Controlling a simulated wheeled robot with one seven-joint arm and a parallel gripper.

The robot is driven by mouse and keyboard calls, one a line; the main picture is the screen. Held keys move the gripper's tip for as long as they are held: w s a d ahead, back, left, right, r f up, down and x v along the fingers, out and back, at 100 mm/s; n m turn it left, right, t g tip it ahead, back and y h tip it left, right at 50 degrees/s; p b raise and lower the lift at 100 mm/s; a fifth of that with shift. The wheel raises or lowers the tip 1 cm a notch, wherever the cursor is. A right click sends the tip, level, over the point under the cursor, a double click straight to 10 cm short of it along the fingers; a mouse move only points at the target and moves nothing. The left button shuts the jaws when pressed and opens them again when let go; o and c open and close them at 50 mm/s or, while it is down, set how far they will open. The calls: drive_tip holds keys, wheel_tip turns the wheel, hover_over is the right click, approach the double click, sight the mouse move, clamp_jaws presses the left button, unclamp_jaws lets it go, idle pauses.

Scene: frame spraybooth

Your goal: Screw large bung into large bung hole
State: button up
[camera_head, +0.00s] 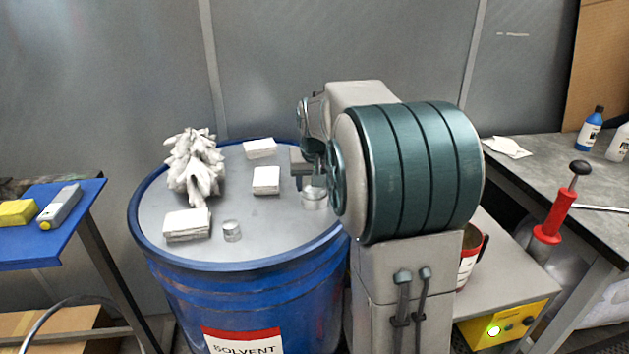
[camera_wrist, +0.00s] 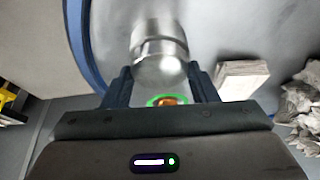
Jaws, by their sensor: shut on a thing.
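The large bung (camera_head: 314,197) is a shiny silver cylinder near the right side of the drum's grey lid (camera_head: 225,205). My gripper (camera_head: 305,180) is at it, pointing down, partly hidden by my arm. In the wrist view the large bung (camera_wrist: 160,62) lies between the two dark fingers of my gripper (camera_wrist: 161,80), which is shut on it. The large bung hole does not show; the bung and gripper cover that spot. I cannot tell how deep the bung sits. A smaller silver bung (camera_head: 232,231) stands at the lid's front.
The blue solvent drum (camera_head: 250,300) also carries a crumpled rag pile (camera_head: 193,167) and white folded stacks (camera_head: 187,224), (camera_head: 266,181) and (camera_head: 260,148). A blue-topped table (camera_head: 50,240) is at left, a grey bench (camera_head: 560,170) at right.

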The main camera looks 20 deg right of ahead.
drive_tip(key=shift+m+g+h, duration=0.3)
drive_tip(key=shift+m+h, duration=0.4)
drive_tip(key=shift+m, duration=1.2)
drive_tip(key=shift+w+a+m, duration=0.1)
drive_tip(key=shift+m, duration=0.2)
drive_tip(key=m+g+h, duration=0.1)
drive_tip(key=m, duration=0.2)
drive_tip(key=shift+m+p, duration=0.35)
drive_tip(key=shift+m, duration=0.05)
drive_tip(key=o, duration=0.8)
